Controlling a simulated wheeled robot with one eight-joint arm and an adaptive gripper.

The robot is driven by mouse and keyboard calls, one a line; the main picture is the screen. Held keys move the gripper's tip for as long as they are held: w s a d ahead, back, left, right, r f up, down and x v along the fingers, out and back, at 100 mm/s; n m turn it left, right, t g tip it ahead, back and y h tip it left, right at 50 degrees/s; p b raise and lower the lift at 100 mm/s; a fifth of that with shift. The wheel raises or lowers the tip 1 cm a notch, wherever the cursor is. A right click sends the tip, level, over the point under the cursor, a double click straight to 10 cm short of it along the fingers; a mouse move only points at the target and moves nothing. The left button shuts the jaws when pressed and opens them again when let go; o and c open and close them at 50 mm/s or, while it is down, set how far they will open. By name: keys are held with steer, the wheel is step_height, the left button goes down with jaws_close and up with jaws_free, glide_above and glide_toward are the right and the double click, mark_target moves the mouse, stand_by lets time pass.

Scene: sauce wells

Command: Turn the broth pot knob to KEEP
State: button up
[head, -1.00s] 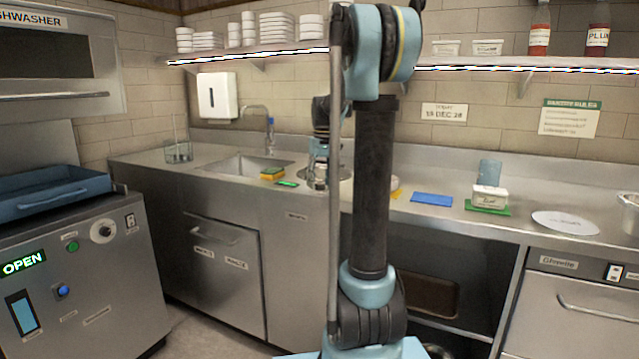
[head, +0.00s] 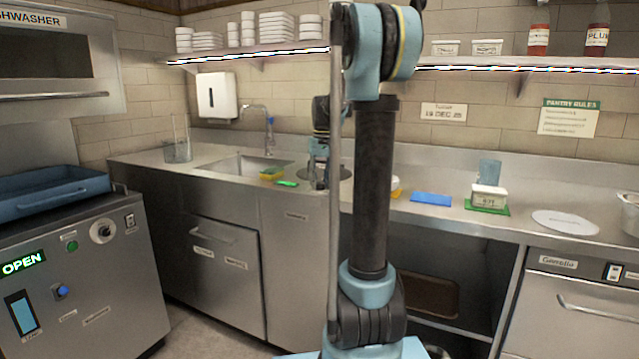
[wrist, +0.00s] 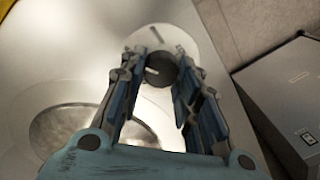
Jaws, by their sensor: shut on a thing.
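A dark round knob (wrist: 161,70) sits on a pale round dial plate (wrist: 178,40) in the wrist view, with a short mark on the plate beyond it. My gripper (wrist: 160,62) is shut on the knob, one finger on each side. I cannot read any label on the dial, so the setting cannot be told. A round metal lid or well (wrist: 62,128) lies in the steel surface at lower left. In the head view my gripper (head: 318,182) is low at the counter behind my arm, and the knob is hidden there.
A sink (head: 235,165) with a yellow sponge (head: 271,174) is left of the gripper. A blue cloth (head: 431,199), a white tub (head: 489,197) on a green mat and a white plate (head: 565,222) lie to the right. A grey box (wrist: 290,95) stands at right in the wrist view.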

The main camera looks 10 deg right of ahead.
steer(key=o, duration=1.1)
steer(key=shift+c, duration=0.2)
step_height(320, 180, up, 12)
steer(key=shift+d, duration=0.35)
steer(key=shift+w, duration=0.1)
steer(key=s+f+t, duration=0.1)
steer(key=s+f, duration=1.3)
steer(key=s, duration=0.3)
steer(key=s+f+m+t, duration=0.1)
steer(key=s+f, duration=1.4)
steer(key=s, duration=0.3)
steer(key=shift+s+a+f+h, duration=0.15)
steer(key=shift+a+f+h, duration=0.1)
steer(key=shift+a+h, duration=0.1)
